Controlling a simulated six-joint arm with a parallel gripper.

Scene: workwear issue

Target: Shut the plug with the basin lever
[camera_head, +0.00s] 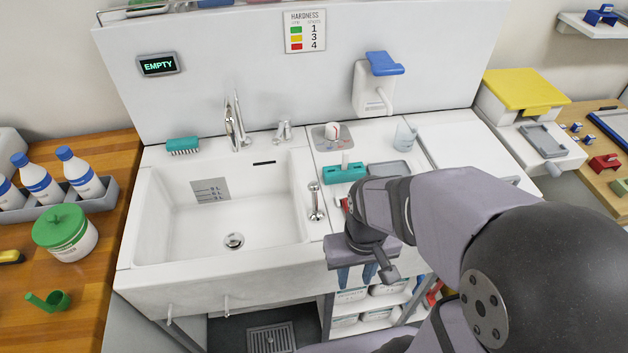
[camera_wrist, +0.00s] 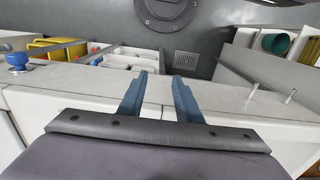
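The white basin (camera_head: 150,215) has a round metal plug (camera_head: 233,240) in its floor; I cannot tell whether the plug is raised or seated. A metal lever with a round knob (camera_head: 316,200) stands on the basin's right rim. Two short pegs stick out of the basin's front, a left peg (camera_head: 170,312) and a right peg (camera_head: 227,305); I cannot tell which fitting works the plug. Two pale pegs also show in the wrist view (camera_wrist: 253,90). My gripper (camera_head: 357,274) points down in front of the counter, right of the basin. Its blue fingers (camera_wrist: 160,82) are apart and empty.
A display (camera_head: 158,64) reads EMPTY. A faucet (camera_head: 236,125) and small tap (camera_head: 284,132) stand behind the basin. Shelves with tubs (camera_head: 352,295) are below my gripper. The basin is clear inside.

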